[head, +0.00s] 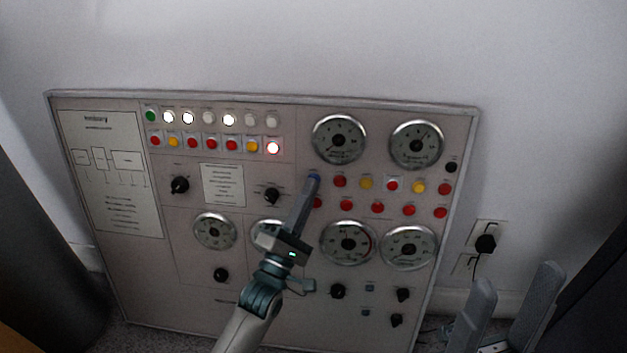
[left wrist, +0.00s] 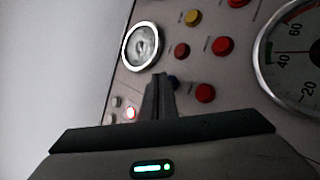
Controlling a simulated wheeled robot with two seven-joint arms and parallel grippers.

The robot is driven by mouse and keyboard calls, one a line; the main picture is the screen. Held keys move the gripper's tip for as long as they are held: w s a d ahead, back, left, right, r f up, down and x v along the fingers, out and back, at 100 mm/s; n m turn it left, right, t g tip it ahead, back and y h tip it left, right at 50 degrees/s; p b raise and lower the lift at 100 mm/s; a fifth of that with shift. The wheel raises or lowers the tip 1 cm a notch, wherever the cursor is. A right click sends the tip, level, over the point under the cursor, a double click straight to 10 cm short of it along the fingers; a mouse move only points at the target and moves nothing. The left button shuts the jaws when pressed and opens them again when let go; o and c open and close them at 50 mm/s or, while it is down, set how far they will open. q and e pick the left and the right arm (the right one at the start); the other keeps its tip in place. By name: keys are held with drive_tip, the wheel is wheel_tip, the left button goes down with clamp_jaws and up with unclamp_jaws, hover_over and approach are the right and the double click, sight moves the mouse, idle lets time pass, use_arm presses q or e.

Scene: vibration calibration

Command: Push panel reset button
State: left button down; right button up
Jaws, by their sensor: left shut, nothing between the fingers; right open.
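The grey control panel (head: 150,280) leans against the wall and carries dials, lamps, knobs and coloured buttons. My left gripper (head: 313,180) is shut and empty, its fingertips against or just in front of a blue button (head: 314,175) below the upper left dial. In the left wrist view, the shut fingers (left wrist: 159,78) partly cover this dark blue button (left wrist: 173,81). I cannot tell whether they touch it or whether it is pressed in. No reset label is legible. My right gripper (head: 517,277) is open and empty at the lower right, off the panel.
Red and yellow buttons (head: 366,183) sit right of the blue one. A red lamp (head: 273,148) glows at the row's end, and some white lamps (head: 187,117) above are lit. A wall outlet with a black plug (head: 486,243) is right of the panel. The wall above is clear.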

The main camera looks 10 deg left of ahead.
use_arm(q)
drive_tip(key=shift+w, duration=0.35)
idle(0.4)
drive_tip(key=shift+s, duration=0.2)
drive_tip(key=shift+s+r+p, duration=0.1)
drive_tip(key=shift+s+p, duration=0.5)
drive_tip(key=shift+p, duration=0.05)
idle(0.3)
drive_tip(key=s+p, duration=0.1)
drive_tip(key=s, duration=0.1)
drive_tip(key=s+r+p, duration=0.1)
drive_tip(key=s+p, duration=0.1)
drive_tip(key=s, duration=0.1)
idle(0.3)
